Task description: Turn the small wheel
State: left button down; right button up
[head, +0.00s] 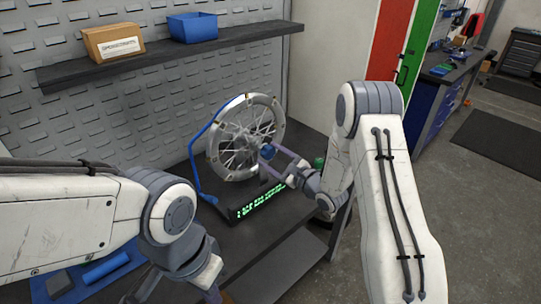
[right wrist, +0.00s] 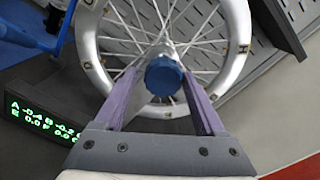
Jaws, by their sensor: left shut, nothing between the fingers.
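The small wheel (head: 236,143), with a silver rim and thin spokes, stands upright in a blue stand (head: 193,165) on the bench. It also fills the upper part of the right wrist view (right wrist: 88,58). A blue knob (right wrist: 164,76) sits at its hub and shows small in the head view (head: 268,152). My right gripper (right wrist: 163,85) is open, its purple fingers on either side of the knob with gaps visible. My left gripper (head: 213,294) is low at the bottom of the head view, away from the wheel, shut and empty; its tips are partly cut off.
A display with green digits (head: 262,203) lies in front of the wheel. A shelf (head: 180,58) above holds a cardboard box (head: 113,43) and a blue bin (head: 192,27). A blue mat (head: 85,280) with items lies at lower left. Open floor is at right.

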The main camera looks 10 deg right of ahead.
jog(key=shift+o, duration=0.3)
jog(key=shift+r, duration=0.1)
jog(key=shift+s+d, duration=0.15)
jog(key=shift+d, duration=0.05)
jog(key=b+v, duration=0.3)
jog(key=v, duration=0.7)
jog(key=shift+a, duration=0.1)
